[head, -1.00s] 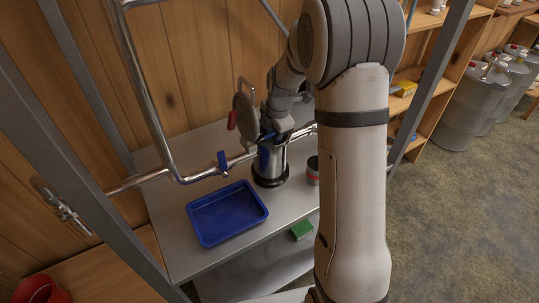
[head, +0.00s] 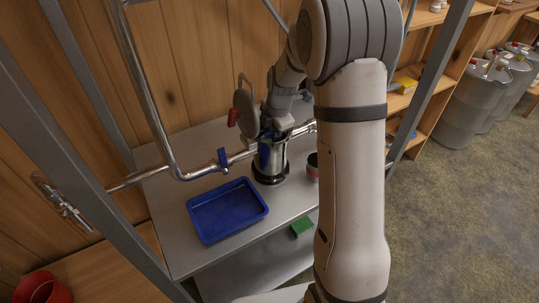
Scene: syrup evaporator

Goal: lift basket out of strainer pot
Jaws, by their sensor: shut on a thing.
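The strainer pot (head: 271,164) is a shiny metal cylinder with a dark base, standing upright on the grey bench and joined to the pipe. Its round grey lid (head: 245,117), with a red handle, stands swung open on the left of the pot. My gripper (head: 272,131) points down at the pot's mouth and is shut. The basket itself is hidden by the gripper and the pot wall, so I cannot tell how far it sits inside.
A blue tray (head: 228,210) lies empty on the bench left of the pot. A blue-handled valve (head: 222,159) sits on the pipe. A dark can (head: 313,168) stands right of the pot, partly behind my arm. A green block (head: 301,227) lies lower down.

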